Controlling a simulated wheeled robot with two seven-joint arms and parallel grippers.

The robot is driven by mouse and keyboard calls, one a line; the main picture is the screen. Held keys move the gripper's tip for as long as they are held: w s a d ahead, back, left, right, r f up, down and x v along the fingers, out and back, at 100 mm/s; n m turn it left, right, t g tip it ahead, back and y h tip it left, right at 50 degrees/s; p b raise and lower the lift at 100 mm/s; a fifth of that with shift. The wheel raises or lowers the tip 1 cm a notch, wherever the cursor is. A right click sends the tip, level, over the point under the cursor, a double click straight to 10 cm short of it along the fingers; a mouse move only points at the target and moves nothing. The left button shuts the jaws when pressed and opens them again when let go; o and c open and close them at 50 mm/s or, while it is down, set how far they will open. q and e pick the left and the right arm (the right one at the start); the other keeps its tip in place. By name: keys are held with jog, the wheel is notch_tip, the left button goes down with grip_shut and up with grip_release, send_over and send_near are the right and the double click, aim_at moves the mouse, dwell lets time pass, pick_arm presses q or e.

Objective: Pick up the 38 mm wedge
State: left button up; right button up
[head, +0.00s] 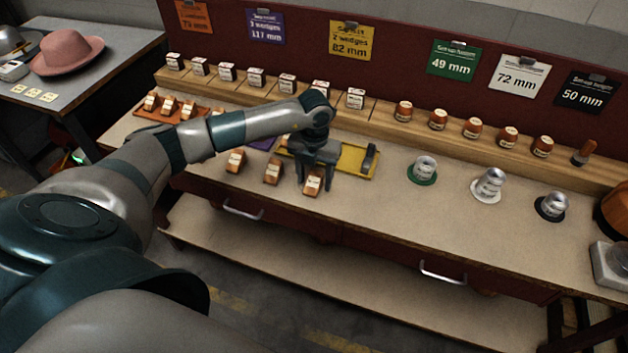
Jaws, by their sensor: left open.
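Small brown wooden wedges with white labels lie on the bench: one at the left (236,161), one in the middle (272,172) and one at the right (312,185). Their labels are too small to read, so I cannot tell which is the 38 mm wedge. My left gripper (314,187) is open and points down, with its fingers around or just above the right wedge, partly hiding it. I cannot tell whether they touch it. My right gripper is not in view.
A yellow tray (358,160) lies behind the gripper, with an orange tray (148,127) farther left. Labelled blocks stand on a wooden ledge (380,112) behind. Three metal pieces stand on the right, on a green disc (412,178), a white disc and a black disc.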

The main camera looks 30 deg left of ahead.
aim_at(315, 177)
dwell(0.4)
pick_arm(q)
jog(key=c, duration=1.1)
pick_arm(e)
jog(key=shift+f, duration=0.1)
